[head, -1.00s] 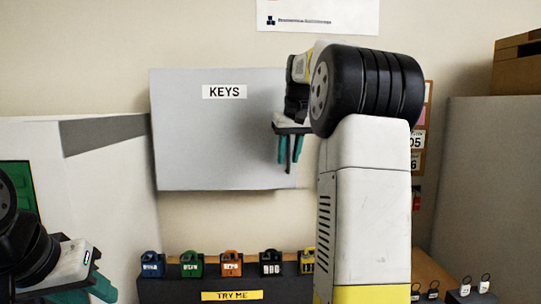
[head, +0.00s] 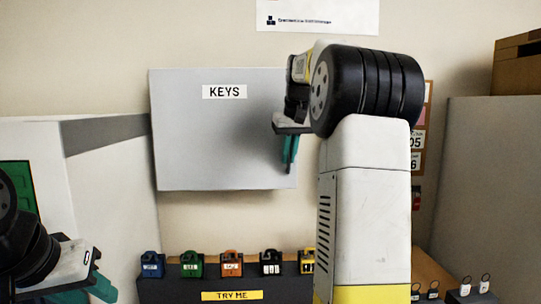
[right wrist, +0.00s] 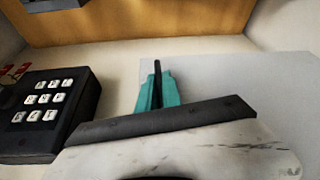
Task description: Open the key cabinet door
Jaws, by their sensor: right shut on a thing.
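The key cabinet (head: 215,140) is a grey box on the wall with a "KEYS" label, and its door looks closed. My right gripper (head: 289,152) is at the cabinet's right edge, its teal fingers together. In the right wrist view the teal fingers (right wrist: 158,92) are shut on a thin dark bar (right wrist: 157,72), which looks like the door handle, beside the grey door face (right wrist: 240,80). The handle is mostly hidden by the fingers in the head view. My left gripper (head: 85,291) is at the lower left, cut off by the frame, away from the cabinet.
Several coloured padlocks (head: 232,264) stand on a dark "TRY ME" stand (head: 180,291) below the cabinet. A black keypad (right wrist: 45,112) is left in the wrist view. A grey panel (head: 485,190) and cardboard boxes (head: 517,66) are at the right.

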